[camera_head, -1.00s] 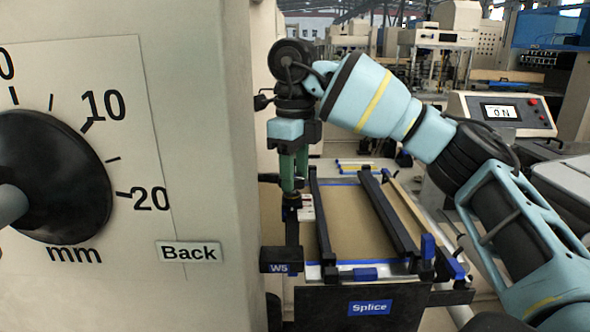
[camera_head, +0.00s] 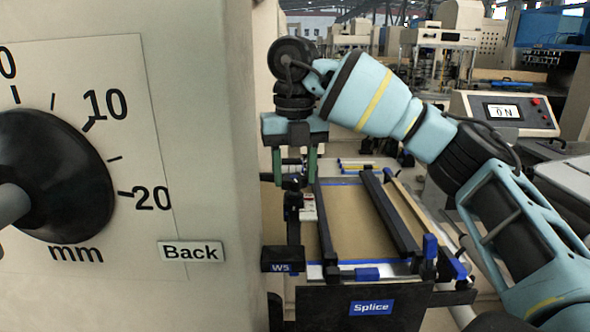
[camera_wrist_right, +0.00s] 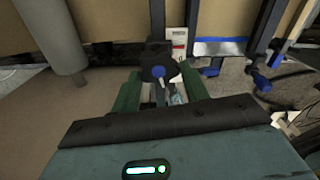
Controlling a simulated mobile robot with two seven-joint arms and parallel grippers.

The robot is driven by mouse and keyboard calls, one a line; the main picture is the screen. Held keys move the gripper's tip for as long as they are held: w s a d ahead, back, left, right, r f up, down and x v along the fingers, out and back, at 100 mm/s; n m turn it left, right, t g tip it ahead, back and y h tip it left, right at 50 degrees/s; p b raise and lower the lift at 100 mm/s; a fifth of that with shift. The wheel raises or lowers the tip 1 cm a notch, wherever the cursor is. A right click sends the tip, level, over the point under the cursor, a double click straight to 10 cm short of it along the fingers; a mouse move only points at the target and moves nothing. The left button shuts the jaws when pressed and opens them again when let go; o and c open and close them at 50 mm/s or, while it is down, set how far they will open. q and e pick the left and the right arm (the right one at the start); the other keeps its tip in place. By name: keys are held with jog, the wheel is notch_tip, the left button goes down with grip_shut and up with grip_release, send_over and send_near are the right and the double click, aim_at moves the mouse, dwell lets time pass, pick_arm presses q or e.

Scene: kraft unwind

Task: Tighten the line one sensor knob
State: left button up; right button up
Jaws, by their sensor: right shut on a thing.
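My right gripper (camera_head: 294,178) points down with its green fingers on either side of a small dark knob on top of the black W5 sensor bracket (camera_head: 293,235). In the right wrist view the fingers flank the black knob (camera_wrist_right: 159,68), which has a blue dot, and the gripper is shut on it. The fingers hide part of the knob in the head view. A white and red sensor piece (camera_head: 307,207) sits beside the bracket. My left gripper is not in view.
A machine wall with a large mm dial (camera_head: 55,175) and a Back label (camera_head: 190,251) fills the left. Right of the bracket is the splice table (camera_head: 355,225) with dark rails. A console (camera_head: 503,112) reading ON stands behind my right arm.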

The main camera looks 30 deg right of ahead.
aim_at(294, 179)
jog(key=shift+r+m, duration=0.4)
jog(key=shift+m, duration=0.6)
jog(key=shift+a, duration=0.1)
jog(key=o, duration=1)
jog(key=shift+c, duration=0.2)
jog(key=shift+o, duration=0.2)
jog(key=shift+f, duration=0.2)
jog(key=shift+s+r, duration=0.1)
jog(key=shift+r, duration=3.8)
